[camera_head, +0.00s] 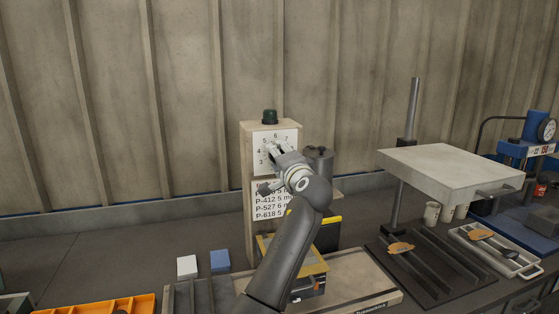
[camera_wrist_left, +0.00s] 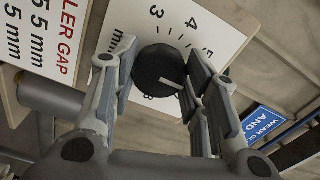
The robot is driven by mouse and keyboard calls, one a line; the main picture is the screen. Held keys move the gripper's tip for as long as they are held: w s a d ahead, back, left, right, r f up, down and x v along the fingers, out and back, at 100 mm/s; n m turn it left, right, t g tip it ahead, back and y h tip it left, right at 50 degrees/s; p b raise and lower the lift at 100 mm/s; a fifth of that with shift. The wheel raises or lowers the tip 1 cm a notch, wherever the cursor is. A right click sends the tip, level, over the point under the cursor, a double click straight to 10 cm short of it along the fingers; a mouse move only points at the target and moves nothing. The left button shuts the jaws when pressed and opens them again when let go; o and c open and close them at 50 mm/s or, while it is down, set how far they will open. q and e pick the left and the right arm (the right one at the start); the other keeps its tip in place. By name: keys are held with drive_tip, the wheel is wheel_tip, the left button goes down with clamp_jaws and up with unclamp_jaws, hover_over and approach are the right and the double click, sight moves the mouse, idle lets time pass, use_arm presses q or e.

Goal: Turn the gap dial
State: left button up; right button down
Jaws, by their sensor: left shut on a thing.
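The gap dial is a round black knob (camera_wrist_left: 158,68) on a white number plate (camera_head: 263,140), fixed to the front of an upright beige post (camera_head: 248,175). My left gripper (camera_head: 274,152) is at the dial, and in the left wrist view its fingers (camera_wrist_left: 160,76) are shut on the knob from both sides. The knob's pale pointer line slants to the lower right in the wrist view, past the 5, toward the part of the scale hidden behind a finger. In the head view the gripper covers the knob. My right gripper is not in view.
A roller gap list (camera_head: 270,206) is below the plate. A dark green cap (camera_head: 270,116) tops the post. A grey cylinder (camera_head: 319,160) stands just right of the gripper. A raised pale slab (camera_head: 450,165) is at right.

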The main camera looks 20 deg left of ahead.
use_arm(q)
drive_tip(key=o, duration=1)
drive_tip(key=shift+o, duration=0.2)
drive_tip(key=v, duration=1.2)
drive_tip(key=shift+f, duration=0.1)
